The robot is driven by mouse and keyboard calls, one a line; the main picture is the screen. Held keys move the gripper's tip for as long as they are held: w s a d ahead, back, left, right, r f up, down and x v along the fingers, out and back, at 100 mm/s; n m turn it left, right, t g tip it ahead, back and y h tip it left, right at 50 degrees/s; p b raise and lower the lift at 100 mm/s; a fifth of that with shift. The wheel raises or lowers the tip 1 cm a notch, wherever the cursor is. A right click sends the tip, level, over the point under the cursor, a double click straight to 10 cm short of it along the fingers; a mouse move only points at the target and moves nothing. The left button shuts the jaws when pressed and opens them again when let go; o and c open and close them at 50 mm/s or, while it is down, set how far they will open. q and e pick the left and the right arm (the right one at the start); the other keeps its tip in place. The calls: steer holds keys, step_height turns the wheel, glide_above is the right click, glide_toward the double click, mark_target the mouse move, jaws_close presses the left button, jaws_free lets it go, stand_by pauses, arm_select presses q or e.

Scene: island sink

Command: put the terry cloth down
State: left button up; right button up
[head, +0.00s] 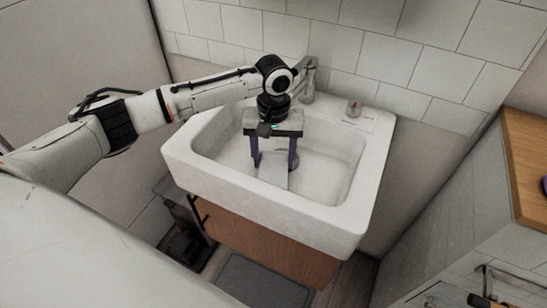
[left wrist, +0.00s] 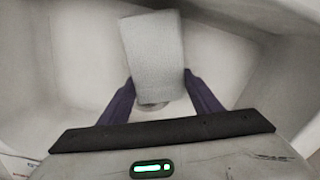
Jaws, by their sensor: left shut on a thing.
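My left gripper (head: 274,164) reaches down into the white sink (head: 265,215), its two purple fingers on either side of the terry cloth (head: 273,175). The gripper is shut on the cloth, a pale grey, flat rectangular piece. In the left wrist view the cloth (left wrist: 152,55) extends up from between the fingertips of the left gripper (left wrist: 159,82), over the basin. I cannot tell whether the cloth touches the basin floor. My right gripper is not in view.
A metal faucet (head: 309,80) stands at the sink's back rim, close behind the left wrist. A small knob-like object (head: 353,108) sits on the back right rim. The basin's right side is clear. A wooden counter (head: 526,165) is at the right, and a grey mat (head: 258,281) lies on the floor.

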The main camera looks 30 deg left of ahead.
mark_target(274, 158)
arm_select(q)
steer(key=shift+f, duration=0.1)
steer(key=o, duration=1.1)
steer(key=shift+c, duration=0.2)
step_height(274, 158, up, 12)
steer(key=p, duration=0.1)
